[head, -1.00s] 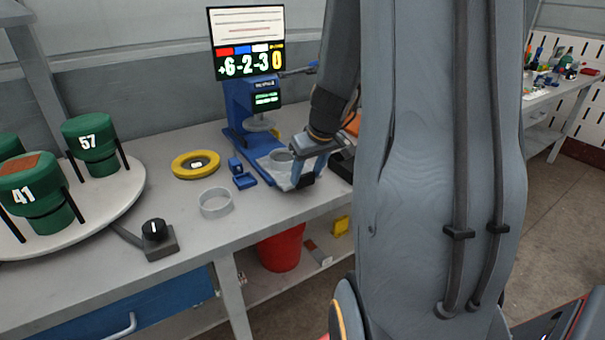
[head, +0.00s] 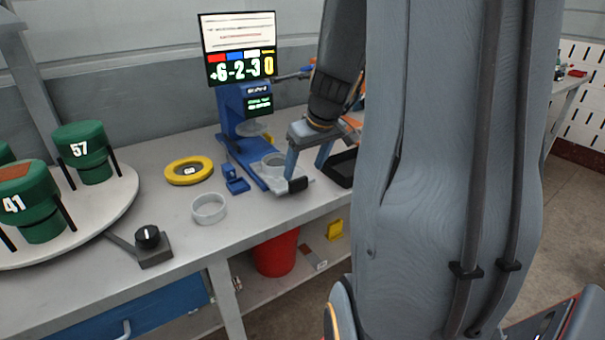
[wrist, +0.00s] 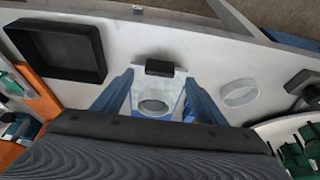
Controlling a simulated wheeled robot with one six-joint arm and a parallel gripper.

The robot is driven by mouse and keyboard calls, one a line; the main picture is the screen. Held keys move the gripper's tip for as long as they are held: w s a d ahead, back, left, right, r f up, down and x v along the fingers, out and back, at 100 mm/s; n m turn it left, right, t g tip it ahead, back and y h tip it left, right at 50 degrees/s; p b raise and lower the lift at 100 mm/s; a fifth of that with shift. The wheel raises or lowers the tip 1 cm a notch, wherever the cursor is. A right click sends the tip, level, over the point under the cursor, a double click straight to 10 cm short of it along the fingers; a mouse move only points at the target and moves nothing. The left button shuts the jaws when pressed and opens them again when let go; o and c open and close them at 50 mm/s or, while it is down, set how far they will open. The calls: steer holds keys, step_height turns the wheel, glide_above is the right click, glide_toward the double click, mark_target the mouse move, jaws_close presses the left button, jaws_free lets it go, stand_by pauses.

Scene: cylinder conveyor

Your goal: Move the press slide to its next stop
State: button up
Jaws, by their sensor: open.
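The blue press (head: 240,112) stands at the back of the bench. Its slide is a light grey plate (head: 290,187) with a round ring seat and a black handle (head: 298,184) at its front end. The slide sits drawn out in front of the press head. The ring seat looks empty in the wrist view (wrist: 156,104). My gripper (head: 305,170) is open above the front of the slide. In the wrist view its blue fingers (wrist: 160,78) are spread left and right of the slide, and the handle lies near the tips, between them. I see no grip on it.
A black tray (head: 342,168) lies right of the slide. A grey ring (head: 209,209), a yellow ring (head: 189,170) and a small blue fixture (head: 235,180) lie left. A knob box (head: 149,246) and a turntable (head: 110,205) with green cylinders stand further left.

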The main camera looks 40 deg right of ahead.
steer(key=shift+v, duration=1.25)
steer(key=shift+a, duration=0.1)
